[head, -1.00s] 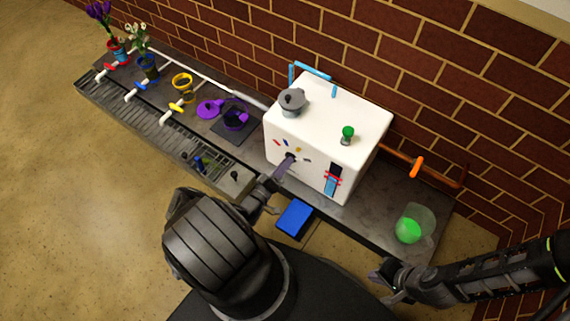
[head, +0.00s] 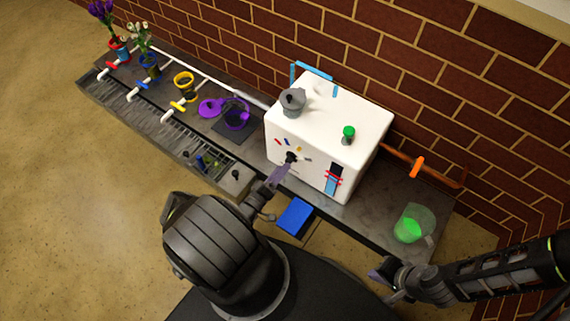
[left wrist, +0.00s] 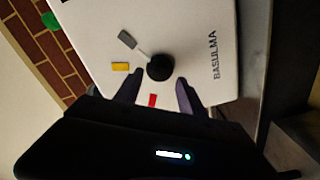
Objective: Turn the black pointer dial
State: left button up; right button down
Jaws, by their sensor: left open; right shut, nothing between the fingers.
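The black pointer dial (head: 291,157) is on the front face of the white box (head: 330,120). In the left wrist view the dial (left wrist: 160,67) is a round black knob, and its thin light pointer aims at a grey mark (left wrist: 127,40). A yellow mark (left wrist: 120,67) and a red mark (left wrist: 152,100) also sit around it. My left gripper (head: 281,170) is open in front of the dial. Its two fingertips (left wrist: 159,80) appear on either side of the dial's near edge, and I see no clear contact. My right gripper (head: 380,272) is shut and empty at the counter's front edge.
A grey pot (head: 292,101) and a green knob (head: 348,132) are on the box top. A blue block (head: 295,217) lies below the box front. A clear jug with green contents (head: 410,229) stands at right. Purple, yellow and flower pots stand at left.

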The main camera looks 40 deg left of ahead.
pick_arm(q)
jog(key=s, duration=0.4)
jog(key=shift+s, duration=0.1)
jog(key=shift+d, duration=0.1)
dwell(0.3)
